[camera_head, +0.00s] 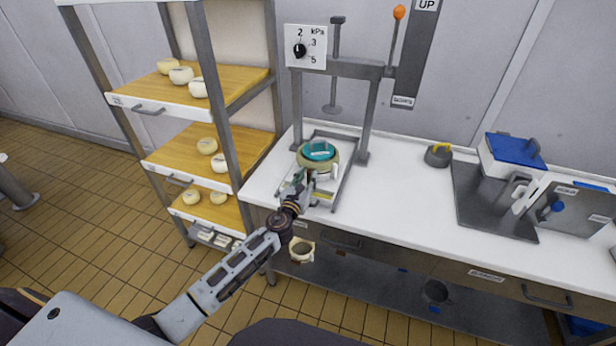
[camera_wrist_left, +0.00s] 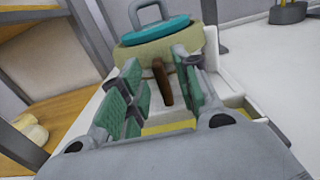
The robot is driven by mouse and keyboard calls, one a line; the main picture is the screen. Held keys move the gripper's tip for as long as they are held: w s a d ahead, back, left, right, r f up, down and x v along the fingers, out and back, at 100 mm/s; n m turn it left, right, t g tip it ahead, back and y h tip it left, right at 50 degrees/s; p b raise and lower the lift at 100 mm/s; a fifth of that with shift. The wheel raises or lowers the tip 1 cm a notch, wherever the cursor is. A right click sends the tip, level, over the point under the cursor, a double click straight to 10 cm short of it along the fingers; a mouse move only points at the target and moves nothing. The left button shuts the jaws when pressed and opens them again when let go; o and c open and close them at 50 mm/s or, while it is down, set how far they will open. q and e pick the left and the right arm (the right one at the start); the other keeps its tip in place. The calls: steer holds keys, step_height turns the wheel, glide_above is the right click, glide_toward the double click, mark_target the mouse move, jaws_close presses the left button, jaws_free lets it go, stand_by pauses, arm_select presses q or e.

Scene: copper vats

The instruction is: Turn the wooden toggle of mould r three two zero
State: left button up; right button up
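A mould with a pale olive body (camera_head: 334,157) and a teal lid (camera_head: 319,150) stands on the tray under the press. In the left wrist view the brown wooden toggle (camera_wrist_left: 162,84) sticks out of the front of the mould body (camera_wrist_left: 150,58), below the teal lid (camera_wrist_left: 152,31). My left gripper (camera_head: 304,181) is at the front of the mould. Its green-padded fingers (camera_wrist_left: 160,88) are apart, one on each side of the toggle, with gaps visible. No mould label is readable. My right gripper is not in view.
The press frame (camera_head: 370,105) rises around the mould, with a dial panel (camera_head: 306,46) at its left. A shelf rack with cheeses (camera_head: 182,75) stands left. A dark pot (camera_head: 438,156) and blue-lidded box (camera_head: 515,153) sit farther right. The counter between (camera_head: 400,190) is clear.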

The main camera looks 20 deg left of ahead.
arm_select(q)
steer(key=shift+w, duration=0.6)
jaws_close()
